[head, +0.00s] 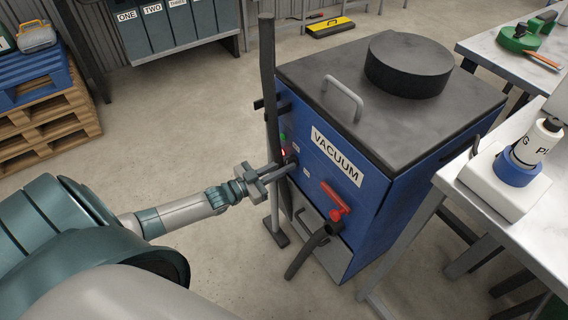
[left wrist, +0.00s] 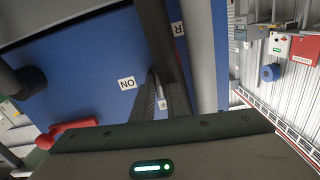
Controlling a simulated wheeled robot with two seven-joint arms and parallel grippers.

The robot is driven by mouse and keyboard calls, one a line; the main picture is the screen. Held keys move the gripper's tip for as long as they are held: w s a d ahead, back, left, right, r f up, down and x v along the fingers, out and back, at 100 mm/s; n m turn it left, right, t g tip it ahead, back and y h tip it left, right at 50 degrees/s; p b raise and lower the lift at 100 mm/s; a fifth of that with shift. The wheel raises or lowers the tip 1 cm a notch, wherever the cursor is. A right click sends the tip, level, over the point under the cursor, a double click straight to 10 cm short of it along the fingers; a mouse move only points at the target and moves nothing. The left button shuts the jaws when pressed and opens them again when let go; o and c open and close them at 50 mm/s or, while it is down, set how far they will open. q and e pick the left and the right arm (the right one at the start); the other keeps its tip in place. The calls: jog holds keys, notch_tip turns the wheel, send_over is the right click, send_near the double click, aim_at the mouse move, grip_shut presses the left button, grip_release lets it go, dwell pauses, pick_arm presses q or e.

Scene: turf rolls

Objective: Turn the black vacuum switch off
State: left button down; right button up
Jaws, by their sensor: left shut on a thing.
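The blue vacuum unit (head: 375,205) with a VACUUM label stands right of centre in the head view. The black vacuum switch (head: 291,158) is on its left-hand front panel, near a small red light, and is mostly hidden by my fingers. My left gripper (head: 290,167) reaches the panel and is shut on the switch. In the left wrist view, the fingers (left wrist: 165,95) meet the blue panel between an ON label (left wrist: 127,83) and a partly covered label (left wrist: 162,105). The switch's exact angle cannot be told. My right gripper is not in view.
A dark upright post (head: 268,90) stands close to the panel beside my gripper. A red-handled valve (head: 334,203) and black hose (head: 308,252) stick out at the unit's lower front. A white-topped table (head: 510,215) is at the right.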

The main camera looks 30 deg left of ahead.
pick_arm(q)
jog(key=shift+n, duration=0.5)
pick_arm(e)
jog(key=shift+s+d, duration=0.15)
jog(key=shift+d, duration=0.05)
pick_arm(q)
jog(key=shift+f, duration=0.1)
jog(key=c, duration=1.8)
grip_release()
jog(key=shift+o, duration=0.2)
jog(key=shift+s, duration=0.1)
jog(key=v, duration=1.7)
jog(key=shift+s+p, duration=0.15)
jog(key=shift+p, duration=0.3)
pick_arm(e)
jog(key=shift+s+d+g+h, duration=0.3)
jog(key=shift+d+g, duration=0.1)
